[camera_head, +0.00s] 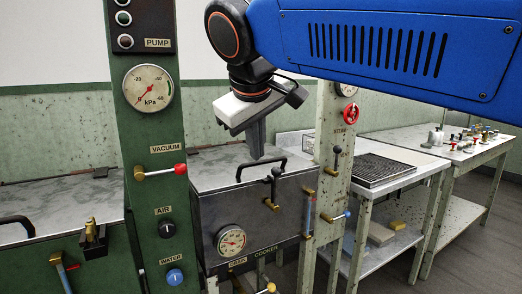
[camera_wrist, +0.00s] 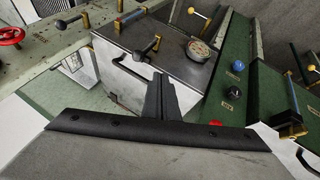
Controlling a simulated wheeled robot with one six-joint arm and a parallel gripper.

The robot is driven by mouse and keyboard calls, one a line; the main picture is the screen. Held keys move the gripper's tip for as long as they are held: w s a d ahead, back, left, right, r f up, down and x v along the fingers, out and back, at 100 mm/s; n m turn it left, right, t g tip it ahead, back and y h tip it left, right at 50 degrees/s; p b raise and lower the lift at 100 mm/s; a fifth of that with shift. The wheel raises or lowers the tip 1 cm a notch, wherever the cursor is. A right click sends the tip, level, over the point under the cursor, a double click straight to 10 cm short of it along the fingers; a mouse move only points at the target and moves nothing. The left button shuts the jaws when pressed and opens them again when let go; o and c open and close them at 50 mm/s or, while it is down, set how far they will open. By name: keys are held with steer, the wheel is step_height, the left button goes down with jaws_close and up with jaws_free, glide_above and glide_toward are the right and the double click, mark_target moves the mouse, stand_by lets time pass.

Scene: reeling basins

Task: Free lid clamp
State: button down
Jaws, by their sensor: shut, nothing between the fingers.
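The lid clamp (camera_head: 272,185) is a dark lever with a ball knob on a brass base, at the top front edge of the grey cooker (camera_head: 220,210). In the wrist view the clamp (camera_wrist: 147,48) lies just beyond the lid handle. The closed lid carries a black bar handle (camera_head: 262,161), also in the wrist view (camera_wrist: 132,72). My gripper (camera_head: 257,155) is shut and empty, pointing down above the lid, behind and left of the clamp. Its fingertips (camera_wrist: 158,77) appear apart from the handle and clamp. I cannot tell how tightly the clamp holds.
A green gauge post (camera_head: 150,200) with a red-tipped vacuum lever (camera_head: 180,169) stands left. A pale post (camera_head: 332,150) with a red wheel (camera_head: 350,113) stands right. A pressure gauge (camera_head: 230,240) is on the cooker front. A second basin with a brass clamp (camera_head: 93,237) is far left.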

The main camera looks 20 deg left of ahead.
mark_target(274, 171)
steer(key=w+f, duration=0.7)
steer(key=w, duration=0.1)
steer(key=shift+f, duration=0.15)
steer(key=shift+w+d, duration=0.15)
steer(key=shift+d, duration=0.05)
steer(key=shift+w+d+r+g+y, duration=0.2)
steer(key=shift+w+d+g+y, duration=0.1)
steer(key=shift+w+d+g, duration=0.2)
steer(key=w+d+f+m+g+y, duration=0.4)
steer(key=w+d+f+g+y, duration=0.3)
steer(key=w+d+g+y, duration=0.3)
step_height(274, 171, down, 9)
steer(key=w+m+g+y, duration=0.1)
steer(key=w+y, duration=0.1)
steer(key=shift+w+d+m, duration=0.15)
steer(key=shift+d+m, duration=0.05)
steer(key=shift+m, duration=0.2)
stand_by(0.5)
